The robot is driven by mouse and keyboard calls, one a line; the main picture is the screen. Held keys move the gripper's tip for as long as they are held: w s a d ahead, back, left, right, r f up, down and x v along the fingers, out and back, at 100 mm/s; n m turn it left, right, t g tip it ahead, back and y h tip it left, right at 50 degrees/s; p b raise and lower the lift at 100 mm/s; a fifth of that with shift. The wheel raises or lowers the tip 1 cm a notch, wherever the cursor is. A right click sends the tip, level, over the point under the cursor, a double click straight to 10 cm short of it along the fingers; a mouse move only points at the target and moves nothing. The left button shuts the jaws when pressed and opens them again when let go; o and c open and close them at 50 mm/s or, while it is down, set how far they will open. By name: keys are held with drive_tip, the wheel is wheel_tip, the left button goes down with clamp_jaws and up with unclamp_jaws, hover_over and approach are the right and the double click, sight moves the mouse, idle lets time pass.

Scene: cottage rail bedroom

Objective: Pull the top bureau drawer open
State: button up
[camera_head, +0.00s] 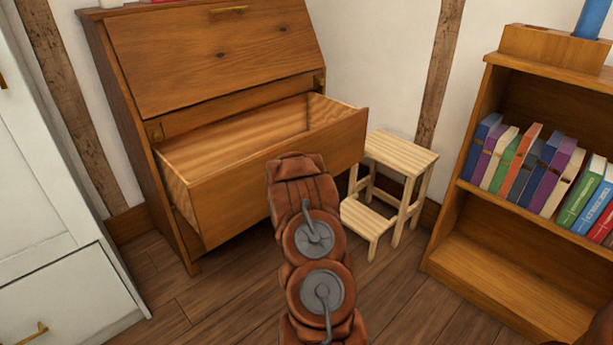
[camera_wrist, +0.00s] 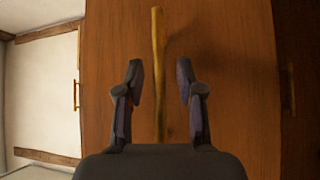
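The top bureau drawer (camera_head: 230,200) stands well out from the wooden bureau (camera_head: 200,55) in the head view, and its bare inside shows empty. My arm reaches down in front of the drawer face and hides its middle, its handle and my gripper there. In the wrist view my gripper (camera_wrist: 160,65) faces the drawer front (camera_wrist: 225,50). Its two fingers are apart, one on each side of the brass handle (camera_wrist: 158,40). A gap shows between the handle and each finger, so nothing is gripped.
A light wooden step stool (camera_head: 400,155) stands just right of the drawer. A bookshelf (camera_head: 500,255) with several books is further right. A white cabinet (camera_head: 50,230) stands at the left. Wooden floor (camera_head: 215,300) is clear in front of the bureau.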

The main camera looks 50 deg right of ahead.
drive_tip(key=v, duration=1.2)
idle(0.8)
